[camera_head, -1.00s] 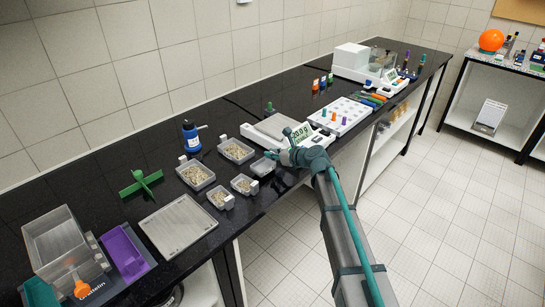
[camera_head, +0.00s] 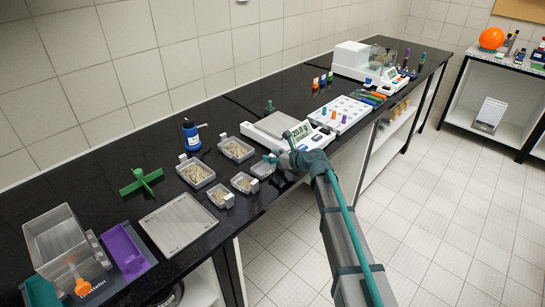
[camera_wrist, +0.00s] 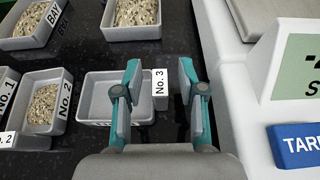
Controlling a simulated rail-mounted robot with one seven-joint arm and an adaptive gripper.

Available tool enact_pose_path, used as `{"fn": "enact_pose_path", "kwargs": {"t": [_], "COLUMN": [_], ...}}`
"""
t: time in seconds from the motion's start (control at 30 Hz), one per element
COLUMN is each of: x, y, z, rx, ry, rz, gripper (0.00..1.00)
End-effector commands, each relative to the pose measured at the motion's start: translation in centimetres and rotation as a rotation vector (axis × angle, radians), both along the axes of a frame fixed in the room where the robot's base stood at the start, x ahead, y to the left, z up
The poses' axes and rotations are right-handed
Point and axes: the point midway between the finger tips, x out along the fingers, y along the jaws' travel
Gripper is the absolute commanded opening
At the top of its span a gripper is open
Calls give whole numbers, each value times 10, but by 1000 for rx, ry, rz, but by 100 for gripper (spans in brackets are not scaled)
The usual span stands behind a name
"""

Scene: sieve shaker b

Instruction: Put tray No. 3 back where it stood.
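Tray No. 3 (camera_wrist: 103,96) is a small grey-white tray with an upright "No. 3" label on its right side. It looks empty and sits on the black bench right of tray No. 2; in the head view (camera_head: 263,169) it is the rightmost of the small trays. My gripper (camera_wrist: 158,85) is at its label end. Its two teal-tipped fingers are spread, one either side of the label tab, with gaps beside it. The left finger overlaps the tray's right edge in the picture; I cannot tell whether it touches.
Tray No. 2 (camera_head: 244,182) and tray No. 1 (camera_head: 220,196) hold grainy material. Two larger filled trays (camera_head: 195,172) (camera_head: 236,149) stand behind. The balance (camera_head: 276,127) is close on the right; its TARE button (camera_wrist: 297,145) is near my gripper. The bench's front edge is close.

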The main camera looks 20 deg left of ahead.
Motion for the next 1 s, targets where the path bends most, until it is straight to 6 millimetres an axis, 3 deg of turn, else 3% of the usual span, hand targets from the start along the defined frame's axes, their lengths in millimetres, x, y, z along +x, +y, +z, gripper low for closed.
{"fn": "enact_pose_path", "kwargs": {"t": [0.17, 0.7, 1.0], "x": [-4, -39, -44], "y": [-8, -88, -102], "z": [5, 41, 49], "rx": [0, 1, 0], "ry": [-1, -1, 0], "rz": [-2, -1, 1], "gripper": [40, 40, 40]}}
